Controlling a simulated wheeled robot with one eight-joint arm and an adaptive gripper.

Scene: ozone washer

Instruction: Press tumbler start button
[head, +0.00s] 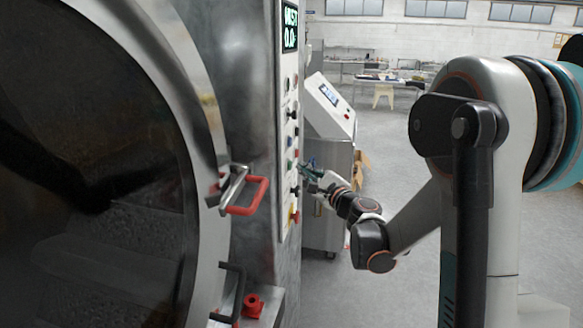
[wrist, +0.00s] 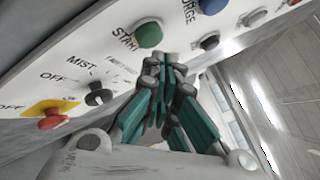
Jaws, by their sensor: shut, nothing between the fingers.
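The green button marked START (wrist: 149,35) is on the white control panel (wrist: 25,78) in the wrist view. In the head view, the panel (head: 288,75) is seen nearly edge-on on the steel washer's front. My gripper (wrist: 167,62) is shut and empty, with its fingertips just below and right of the green button in the wrist picture. In the head view, my gripper (head: 307,168) is close to the panel's lower half. I cannot tell whether the fingertips touch the panel or button.
A blue button (wrist: 211,5), a black knob (wrist: 208,42), a MIST switch (wrist: 99,96) and a red button on yellow (wrist: 53,121) are nearby. The washer's red door handle (head: 250,197) sticks out left of the panel. A grey machine (head: 328,160) stands behind my gripper.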

